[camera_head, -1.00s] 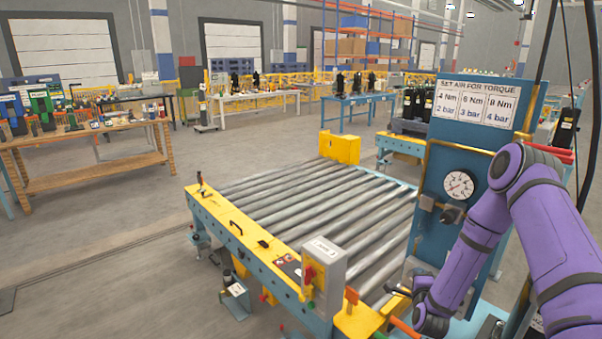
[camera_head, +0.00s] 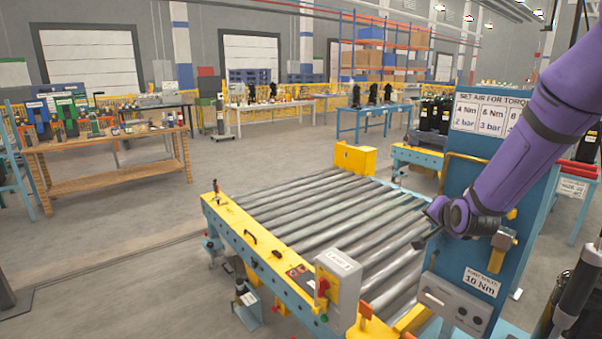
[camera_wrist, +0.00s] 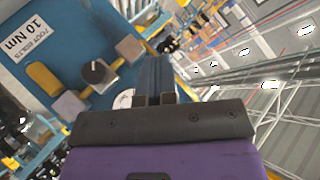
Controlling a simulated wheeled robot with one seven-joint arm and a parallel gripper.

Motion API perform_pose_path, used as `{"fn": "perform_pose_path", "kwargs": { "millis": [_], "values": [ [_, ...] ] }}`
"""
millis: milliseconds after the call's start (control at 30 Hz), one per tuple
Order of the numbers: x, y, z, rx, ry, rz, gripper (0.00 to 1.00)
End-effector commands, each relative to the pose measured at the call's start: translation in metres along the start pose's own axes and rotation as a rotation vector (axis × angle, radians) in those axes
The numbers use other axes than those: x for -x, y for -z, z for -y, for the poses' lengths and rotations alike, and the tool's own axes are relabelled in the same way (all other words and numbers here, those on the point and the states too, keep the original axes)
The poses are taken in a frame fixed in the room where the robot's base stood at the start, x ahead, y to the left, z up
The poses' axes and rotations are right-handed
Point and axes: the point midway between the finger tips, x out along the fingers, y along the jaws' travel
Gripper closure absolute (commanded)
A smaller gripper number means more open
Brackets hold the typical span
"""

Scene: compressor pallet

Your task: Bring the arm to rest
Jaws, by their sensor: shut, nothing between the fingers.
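My purple arm (camera_head: 535,135) reaches down from the upper right in the head view, in front of the blue air panel (camera_head: 455,240). My gripper (camera_head: 420,243) is at its lower left end, pointing left past the panel's edge, with the roller conveyor behind it in the picture. In the wrist view my gripper (camera_wrist: 155,80) shows dark fingers together and empty. The blue panel with its knob (camera_wrist: 95,72) fills the upper left of that view. I cannot tell the exact gap between arm and panel. The pressure gauge is hidden behind the arm in the head view.
The roller conveyor (camera_head: 330,215) stands left of the panel, with a grey switch box (camera_head: 338,280) at its front corner. A wooden bench (camera_head: 105,165) is at the left. A dark cylindrical tool (camera_head: 578,290) is close at the lower right. Open floor lies at the left.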

Motion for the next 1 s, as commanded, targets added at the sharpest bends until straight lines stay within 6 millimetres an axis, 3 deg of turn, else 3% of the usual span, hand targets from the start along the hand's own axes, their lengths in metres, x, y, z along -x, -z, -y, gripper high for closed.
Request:
{"fn": "perform_pose_path", "kwargs": {
  "millis": [200, 433, 667, 1000],
  "values": [
    [0.062, 0.012, 0.026, 0.151, -0.057, 0.072, 1.0],
    [0.133, 0.015, 0.041, 0.297, -0.116, 0.16, 1.0],
    [0.208, 0.01, 0.045, 0.429, -0.162, 0.256, 1.0],
    [0.321, -0.012, 0.032, 0.602, -0.198, 0.413, 1.0]
  ]
}}
